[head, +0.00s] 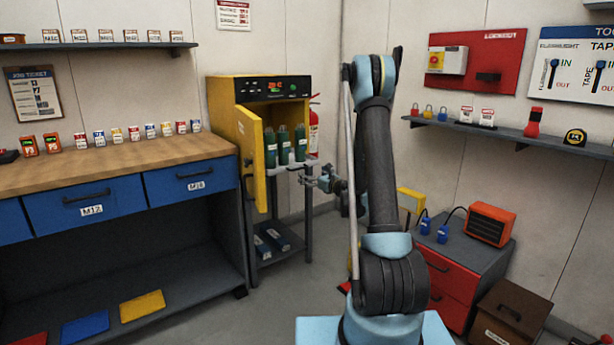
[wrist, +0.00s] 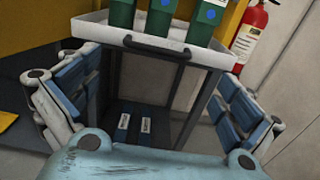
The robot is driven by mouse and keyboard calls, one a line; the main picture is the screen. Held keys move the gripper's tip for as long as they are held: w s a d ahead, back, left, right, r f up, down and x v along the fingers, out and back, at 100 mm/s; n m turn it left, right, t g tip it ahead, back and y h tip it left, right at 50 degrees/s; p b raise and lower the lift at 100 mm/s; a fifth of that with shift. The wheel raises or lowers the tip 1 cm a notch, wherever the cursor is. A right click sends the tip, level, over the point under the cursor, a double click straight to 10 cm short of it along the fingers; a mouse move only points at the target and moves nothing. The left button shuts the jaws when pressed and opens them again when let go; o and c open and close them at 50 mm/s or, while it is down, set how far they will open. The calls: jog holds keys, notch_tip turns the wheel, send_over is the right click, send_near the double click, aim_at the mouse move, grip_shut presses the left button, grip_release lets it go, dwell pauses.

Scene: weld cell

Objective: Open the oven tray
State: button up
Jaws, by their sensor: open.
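The yellow oven (head: 262,88) stands at the back with its door (head: 251,150) swung open to the left. The oven tray (head: 303,165) is a pale shelf at the oven's mouth, bearing several green canisters (head: 284,147). In the wrist view the tray (wrist: 98,32) shows a dark bar handle (wrist: 160,46) along its front edge. My gripper (head: 313,183) is in front of the tray. In the wrist view my gripper (wrist: 158,100) has its fingers spread wide, one on each side of the handle, with nothing between the fingertips. I cannot tell whether a finger touches the tray.
Below the oven, a stand shelf (head: 273,250) holds blue boxes. A workbench (head: 110,165) with blue drawers is at left. A fire extinguisher (wrist: 250,32) hangs right of the oven. A red drawer cabinet (head: 450,275) and a brown box (head: 510,312) are at right.

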jog(key=shift+s+d, duration=0.15)
jog(key=c, duration=0.8)
jog(key=n, duration=0.1)
jog(key=s+r+n, duration=0.1)
jog(key=shift+d+n, duration=0.3)
jog(key=shift+d, duration=0.05)
jog(key=c, duration=0.8)
jog(key=s+d+n, duration=0.1)
jog(key=n, duration=0.3)
jog(key=s+d+r+n+g, duration=0.1)
jog(key=s+n, duration=0.1)
jog(key=n, duration=0.2)
jog(key=s+d+r+n+h, duration=0.1)
jog(key=n, duration=0.3)
jog(key=shift+s+r+g, duration=0.2)
jog(key=shift+r+g, duration=0.05)
jog(key=shift+g, duration=0.15)
jog(key=shift+c, duration=0.5)
jog(key=w+a+f+n, duration=0.3)
jog(key=w+a, duration=0.6)
jog(key=w, duration=0.3)
jog(key=shift+w, duration=0.4)
jog(key=shift+f, duration=0.1)
